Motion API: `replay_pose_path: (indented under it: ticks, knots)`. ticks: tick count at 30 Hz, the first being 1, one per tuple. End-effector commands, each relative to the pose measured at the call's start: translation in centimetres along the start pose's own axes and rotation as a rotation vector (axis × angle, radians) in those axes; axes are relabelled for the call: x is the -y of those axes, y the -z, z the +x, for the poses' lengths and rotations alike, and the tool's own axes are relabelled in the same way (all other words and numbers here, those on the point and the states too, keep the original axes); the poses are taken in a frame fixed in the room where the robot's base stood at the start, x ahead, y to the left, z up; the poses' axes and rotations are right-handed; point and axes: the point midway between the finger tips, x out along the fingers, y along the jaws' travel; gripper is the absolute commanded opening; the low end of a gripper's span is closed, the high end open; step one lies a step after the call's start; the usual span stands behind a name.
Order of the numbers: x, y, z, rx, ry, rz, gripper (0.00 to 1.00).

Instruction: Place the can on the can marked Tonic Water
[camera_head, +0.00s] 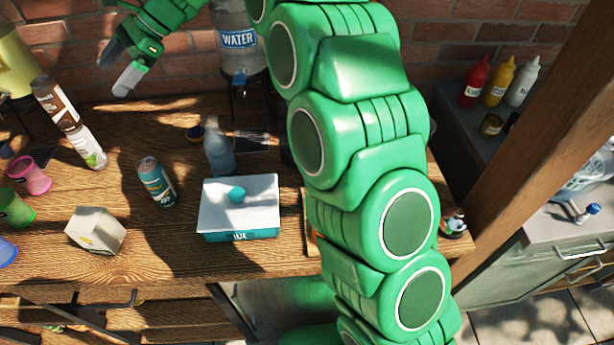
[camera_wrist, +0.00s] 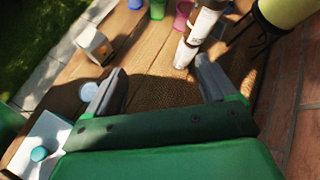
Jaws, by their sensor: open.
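A teal can (camera_head: 157,182) stands upright on the wooden table; its label is too small to read. A pale round top, apparently this can's (camera_wrist: 88,92), shows beside the left finger in the wrist view. A brown cylinder (camera_head: 55,103) appears stacked on a white cylinder (camera_head: 88,148) with a green mark; I cannot tell which is marked Tonic Water. The brown one (camera_wrist: 207,22) and white one (camera_wrist: 186,52) also show near the right finger in the wrist view. My gripper (camera_head: 118,68) is open and empty, raised above the back of the table.
Pink (camera_head: 30,176) and green (camera_head: 14,208) cups are left. A water dispenser (camera_head: 238,60) stands behind, near the brick wall.

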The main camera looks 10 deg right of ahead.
Motion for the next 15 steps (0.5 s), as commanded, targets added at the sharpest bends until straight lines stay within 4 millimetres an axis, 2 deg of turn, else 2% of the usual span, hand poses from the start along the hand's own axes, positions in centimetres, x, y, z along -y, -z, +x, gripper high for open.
replay_pose_path:
  ticks: [3, 8, 15]
  knots:
    - [-2.7, 0.4, -2.1, -0.052, -0.008, -0.053, 0.86]
    - [-6.6, 1.2, -4.4, -0.125, -0.031, -0.129, 0.86]
    - [-13.1, 2.5, -7.7, -0.231, -0.082, -0.241, 0.86]
